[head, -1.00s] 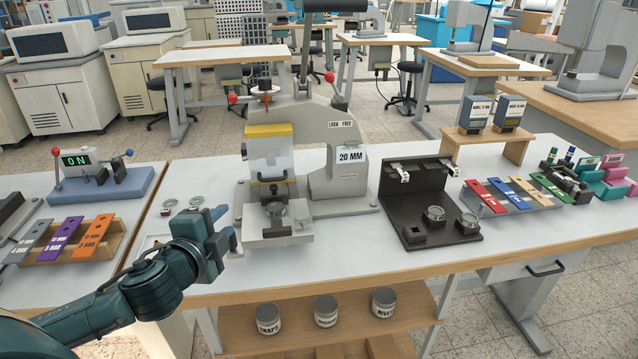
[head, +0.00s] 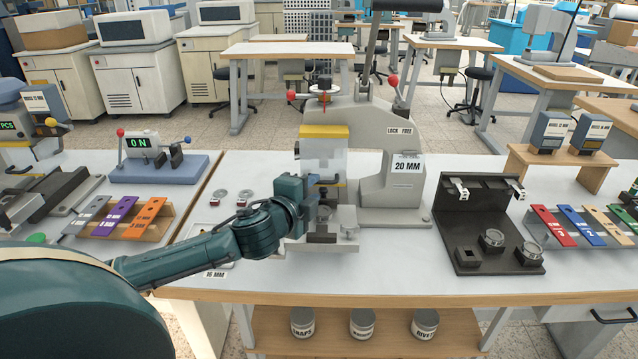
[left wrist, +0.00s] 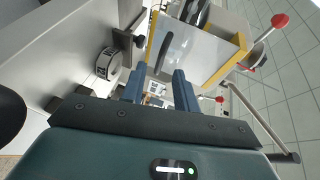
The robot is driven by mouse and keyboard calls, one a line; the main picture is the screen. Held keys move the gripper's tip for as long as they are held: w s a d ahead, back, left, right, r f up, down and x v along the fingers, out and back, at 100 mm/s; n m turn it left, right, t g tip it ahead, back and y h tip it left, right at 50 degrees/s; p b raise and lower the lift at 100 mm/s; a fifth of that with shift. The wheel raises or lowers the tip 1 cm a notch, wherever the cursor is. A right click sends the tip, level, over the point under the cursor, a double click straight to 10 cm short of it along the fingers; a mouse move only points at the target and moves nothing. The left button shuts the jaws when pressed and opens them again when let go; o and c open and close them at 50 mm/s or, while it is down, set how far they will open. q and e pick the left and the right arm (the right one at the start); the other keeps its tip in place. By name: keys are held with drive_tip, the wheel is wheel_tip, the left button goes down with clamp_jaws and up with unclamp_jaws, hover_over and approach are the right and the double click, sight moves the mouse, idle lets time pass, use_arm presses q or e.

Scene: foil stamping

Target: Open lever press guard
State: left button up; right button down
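The lever press (head: 375,150) stands in the middle of the table, with a "20 MM" label. Its guard (head: 322,150) is a clear panel with a yellow top edge, hanging down in front of the press. It also shows in the left wrist view (left wrist: 205,55), with a dark handle (left wrist: 166,50) on it. My left gripper (head: 312,203) is in front of the guard's lower part and partly hides it. In the left wrist view its two blue fingers (left wrist: 160,73) are apart, with the handle just beyond the fingertips. They do not appear closed on it. My right gripper is out of view.
A black fixture (head: 468,240) with round parts stands right of the press. A grey-blue "ON" unit (head: 155,165) and coloured bars (head: 118,215) are at the left. Small round parts (head: 245,195) lie left of the press. Clear table lies in front of the fixture and press.

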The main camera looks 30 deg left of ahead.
sight(321, 183)
use_arm(q)
drive_tip(key=shift+x, duration=2.05)
clamp_jaws()
